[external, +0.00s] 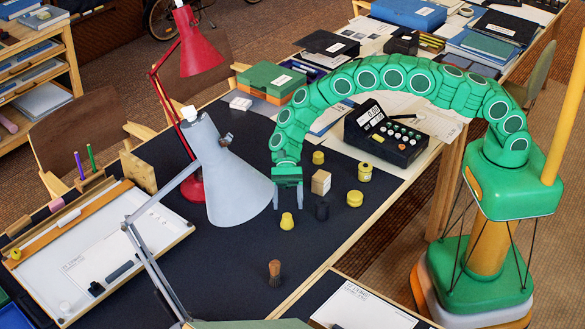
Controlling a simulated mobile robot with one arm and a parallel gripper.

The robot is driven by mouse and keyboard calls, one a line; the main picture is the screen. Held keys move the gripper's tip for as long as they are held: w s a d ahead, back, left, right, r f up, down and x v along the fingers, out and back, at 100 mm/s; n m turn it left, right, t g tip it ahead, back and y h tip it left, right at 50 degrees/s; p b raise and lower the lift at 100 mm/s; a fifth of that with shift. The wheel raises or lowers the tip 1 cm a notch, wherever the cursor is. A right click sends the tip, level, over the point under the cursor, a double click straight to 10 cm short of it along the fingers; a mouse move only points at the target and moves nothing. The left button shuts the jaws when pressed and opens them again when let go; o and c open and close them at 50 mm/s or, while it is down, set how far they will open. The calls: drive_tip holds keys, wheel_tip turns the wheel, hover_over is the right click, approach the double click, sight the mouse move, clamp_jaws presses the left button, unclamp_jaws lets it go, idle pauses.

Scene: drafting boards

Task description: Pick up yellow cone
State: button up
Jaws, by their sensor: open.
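The yellow cone (287,222) stands upright on the dark desk top in the external view, small end up. My gripper (288,202) points down at the end of my green arm, just above and behind the cone in the picture. Its two grey fingers are apart with nothing between them. I cannot tell how high the fingertips are above the desk.
Near the cone are a dark cylinder (322,210), a wooden block (321,183), a yellow disc-like piece (355,199), a jar (365,173) and a small yellow piece (318,157). A grey lamp (232,178) stands close on the left. A brush (275,273) is in front.

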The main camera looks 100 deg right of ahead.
sight(287, 223)
drive_tip(key=shift+w+d+f, duration=0.1)
drive_tip(key=shift+w+f, duration=0.1)
drive_tip(key=shift+f, duration=0.1)
drive_tip(key=shift+x, duration=3.85)
drive_tip(key=c, duration=1)
drive_tip(key=shift+r, duration=0.1)
drive_tip(key=shift+c, duration=0.2)
